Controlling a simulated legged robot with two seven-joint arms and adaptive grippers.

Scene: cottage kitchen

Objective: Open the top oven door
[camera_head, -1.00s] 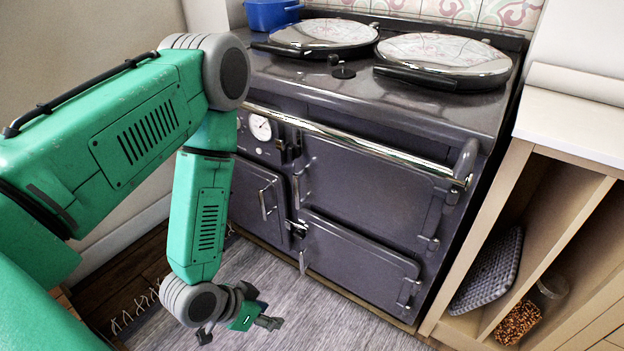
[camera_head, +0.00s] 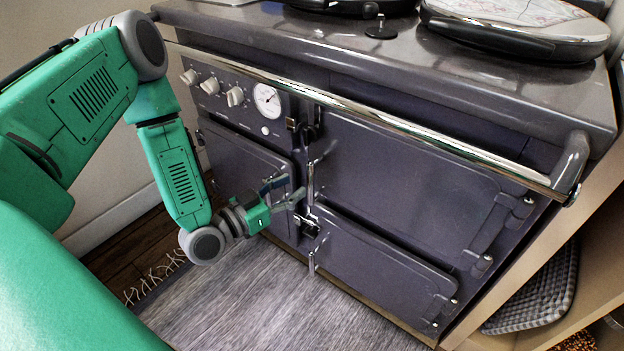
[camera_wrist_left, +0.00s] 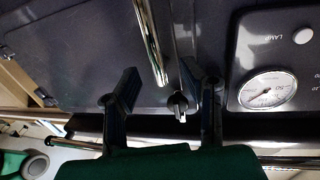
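The top oven door (camera_head: 400,185) is a dark grey panel on the right of the range cooker, flush with its front and apparently shut. Its slim upright metal handle (camera_head: 311,180) is at the door's left edge. My left gripper (camera_head: 285,192) is just left of this handle, fingers pointing towards it. In the left wrist view the gripper's two dark fingers (camera_wrist_left: 162,90) are wide apart, and a shiny handle bar (camera_wrist_left: 150,40) shows in the gap between them. I cannot tell whether they touch it. My right gripper is not in view.
A long chrome rail (camera_head: 400,125) crosses the cooker front above the doors. A lower right door (camera_head: 375,265) and a left door (camera_head: 240,160) are beside it. A round gauge (camera_head: 267,100) and knobs are above left. A grey rug (camera_head: 270,305) covers the floor.

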